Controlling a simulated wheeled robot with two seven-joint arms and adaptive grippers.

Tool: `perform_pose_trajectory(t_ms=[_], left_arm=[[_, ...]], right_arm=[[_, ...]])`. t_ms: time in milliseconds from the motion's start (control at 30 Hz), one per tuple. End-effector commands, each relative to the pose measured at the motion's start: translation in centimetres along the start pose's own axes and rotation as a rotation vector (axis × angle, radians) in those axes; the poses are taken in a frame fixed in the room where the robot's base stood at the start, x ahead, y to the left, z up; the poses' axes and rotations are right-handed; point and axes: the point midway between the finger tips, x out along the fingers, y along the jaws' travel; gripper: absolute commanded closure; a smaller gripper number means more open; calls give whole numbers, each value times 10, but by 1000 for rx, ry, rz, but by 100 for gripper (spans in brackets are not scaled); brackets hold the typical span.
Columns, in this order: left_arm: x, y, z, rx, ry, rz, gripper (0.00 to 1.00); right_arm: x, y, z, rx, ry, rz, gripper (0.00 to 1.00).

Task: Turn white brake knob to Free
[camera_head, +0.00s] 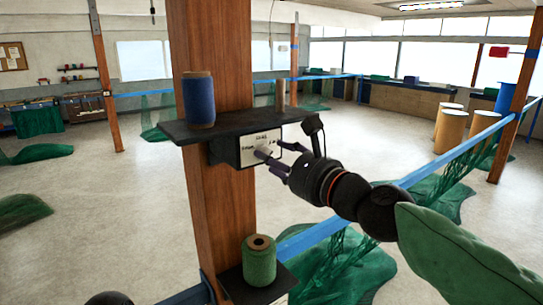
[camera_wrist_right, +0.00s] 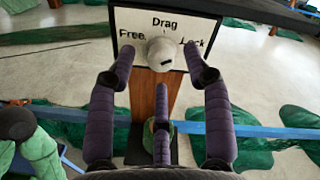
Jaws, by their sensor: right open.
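The white brake knob (camera_head: 264,152) sits on a white label plate (camera_head: 250,148) on the front of a dark box under the post's shelf. In the right wrist view the knob (camera_wrist_right: 162,53) stands below the word Drag, with Free at left and Lock at right. I cannot tell exactly which word it points to. My right gripper (camera_head: 279,157) is open, its purple fingers spread around the knob's near side. In the wrist view two fingers of the gripper (camera_wrist_right: 161,72) flank the knob and a third is below, with visible gaps. My left gripper is not in view.
A wooden post (camera_head: 212,60) carries the dark shelf (camera_head: 222,128) with a blue spool (camera_head: 198,100). A lower shelf holds a green spool (camera_head: 259,262). A blue rail (camera_head: 310,236) with green netting (camera_head: 345,265) runs behind my right arm. Open floor lies left of the post.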

Motion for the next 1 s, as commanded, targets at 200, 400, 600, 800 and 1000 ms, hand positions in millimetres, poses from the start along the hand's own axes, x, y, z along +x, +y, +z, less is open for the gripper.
perform_pose_trajectory(t_ms=[200,400,600,800,1000], left_arm=[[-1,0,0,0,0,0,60],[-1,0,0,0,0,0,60],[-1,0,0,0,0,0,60],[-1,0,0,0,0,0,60],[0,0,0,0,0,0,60]], right_arm=[[16,0,0,0,0,-1,49],[18,-1,0,-1,0,-2,49],[18,0,0,-1,0,-2,75],[18,-1,0,-1,0,-2,100],[18,-1,1,-14,-1,-2,100]])
